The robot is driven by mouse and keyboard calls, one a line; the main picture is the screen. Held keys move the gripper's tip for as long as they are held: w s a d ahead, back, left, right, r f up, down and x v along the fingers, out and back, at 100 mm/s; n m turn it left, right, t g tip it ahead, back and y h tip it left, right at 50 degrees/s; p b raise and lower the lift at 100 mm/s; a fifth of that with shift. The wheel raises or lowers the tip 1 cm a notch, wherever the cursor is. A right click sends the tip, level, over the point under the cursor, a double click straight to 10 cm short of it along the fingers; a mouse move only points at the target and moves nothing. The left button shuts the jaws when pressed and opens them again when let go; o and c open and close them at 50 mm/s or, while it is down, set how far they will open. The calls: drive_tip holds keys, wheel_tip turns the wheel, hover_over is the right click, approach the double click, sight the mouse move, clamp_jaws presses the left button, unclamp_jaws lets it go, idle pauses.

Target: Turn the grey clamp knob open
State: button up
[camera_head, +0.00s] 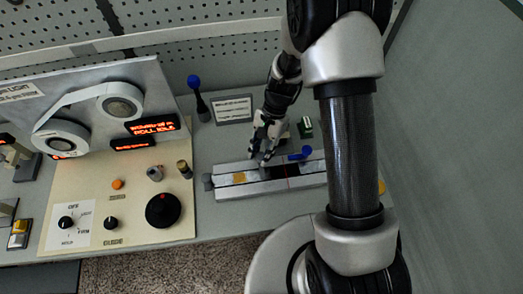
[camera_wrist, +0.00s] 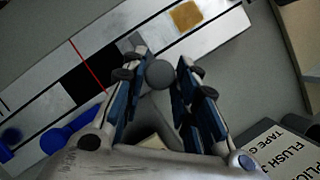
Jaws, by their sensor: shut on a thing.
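The grey clamp knob (camera_wrist: 160,74) is a round grey ball between my two fingertips in the wrist view, beside the splicing block (camera_wrist: 215,12). My gripper (camera_wrist: 158,72) is shut on it, with one finger on each side. In the head view my gripper (camera_head: 264,153) points down at the back edge of the splicing block (camera_head: 225,191), between its orange patch (camera_head: 238,178) and its red line. The knob is mostly hidden by the fingers there.
A blue-handled lever (camera_head: 300,154) lies just right of my gripper; its blue part (camera_wrist: 75,130) is close to a finger in the wrist view. A blue-topped post (camera_head: 195,85) and a label plate (camera_head: 233,109) stand behind. The control panel (camera_head: 135,225) is to the left.

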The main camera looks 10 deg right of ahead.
drive_tip(key=shift+n, duration=0.3)
drive_tip(key=n+h+p, duration=0.1)
drive_tip(key=n, duration=0.2)
drive_tip(key=shift+w+a+n+g, duration=0.1)
drive_tip(key=shift+a+n+g, duration=0.05)
drive_tip(key=shift+n+g, duration=0.25)
drive_tip(key=n+h, duration=0.2)
drive_tip(key=n, duration=0.2)
drive_tip(key=shift+a+n, duration=0.15)
drive_tip(key=shift+n, duration=0.15)
drive_tip(key=n+h+p, duration=0.1)
drive_tip(key=n+h, duration=0.1)
drive_tip(key=n, duration=0.2)
drive_tip(key=shift+a, duration=0.1)
drive_tip(key=shift+a+n+t+h, duration=0.1)
drive_tip(key=shift+n+t+h, duration=0.2)
drive_tip(key=shift+n, duration=0.9)
drive_tip(key=shift+n+t+h, duration=0.2)
drive_tip(key=shift+n+h, duration=0.2)
drive_tip(key=shift+n, duration=0.8)
drive_tip(key=o, duration=1)
